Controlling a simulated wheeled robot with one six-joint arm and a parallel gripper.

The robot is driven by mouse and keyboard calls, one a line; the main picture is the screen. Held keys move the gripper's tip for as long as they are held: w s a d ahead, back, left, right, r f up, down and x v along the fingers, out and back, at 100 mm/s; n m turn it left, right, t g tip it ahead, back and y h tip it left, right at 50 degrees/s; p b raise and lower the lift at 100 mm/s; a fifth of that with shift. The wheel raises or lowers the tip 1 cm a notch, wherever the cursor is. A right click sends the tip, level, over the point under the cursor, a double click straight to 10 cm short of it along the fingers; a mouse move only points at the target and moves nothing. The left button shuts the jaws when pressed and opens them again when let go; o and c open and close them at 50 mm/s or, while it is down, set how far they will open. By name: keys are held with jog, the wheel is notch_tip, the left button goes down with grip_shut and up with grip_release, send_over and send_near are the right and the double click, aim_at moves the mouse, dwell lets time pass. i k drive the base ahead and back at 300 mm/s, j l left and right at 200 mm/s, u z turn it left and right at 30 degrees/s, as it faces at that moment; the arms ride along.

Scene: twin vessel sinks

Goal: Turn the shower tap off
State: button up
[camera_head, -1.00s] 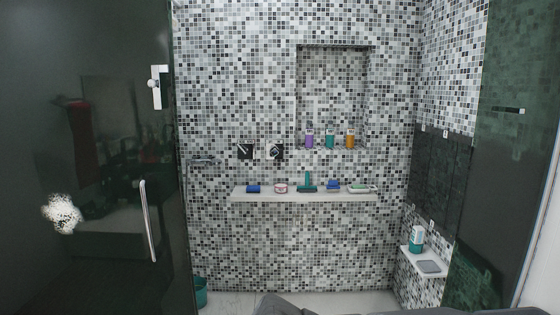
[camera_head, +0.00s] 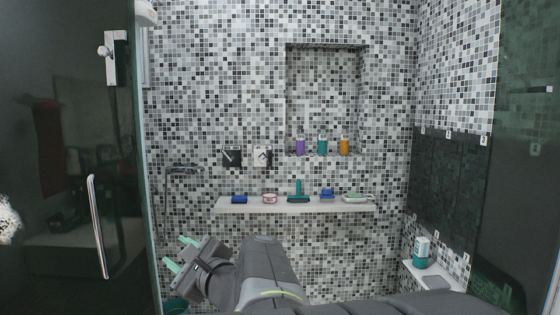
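Two square tap plates are on the mosaic wall above the shelf. The left plate (camera_head: 232,156) is dark with a pale slanted lever. The right plate (camera_head: 263,155) looks bright, with a handle in its middle. A hand shower (camera_head: 184,169) hangs on the wall left of them. I cannot tell which plate works the shower, and no running water shows clearly. My gripper (camera_head: 179,254) is at the lower left, below the plates and apart from them. Its two green-tipped fingers are spread, with nothing between them.
A pale shelf (camera_head: 293,206) under the taps holds several bath items. Several bottles stand in the wall niche (camera_head: 323,100). A dark glass door (camera_head: 60,150) with a long handle is on the left. A small corner shelf (camera_head: 410,268) with a bottle (camera_head: 421,252) is at the right.

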aim_at(262, 159)
jog(key=i+z, duration=0.2)
jog(key=i, duration=0.2)
jog(key=i+j+z, duration=0.2)
jog(key=i, duration=0.25)
jog(key=i+j+z, duration=0.2)
jog(key=i, duration=0.2)
jog(key=i+j+z, duration=0.2)
jog(key=i, duration=0.2)
jog(key=i+j+z, duration=0.2)
jog(key=j, duration=0.2)
jog(key=i+j+z, duration=0.15)
jog(key=j, duration=0.25)
jog(key=i+j+z, duration=0.2)
jog(key=j, duration=0.25)
jog(key=j+z, duration=0.15)
jog(key=j, duration=0.5)
jog(key=k+j+z, duration=0.1)
jog(key=j, duration=0.15)
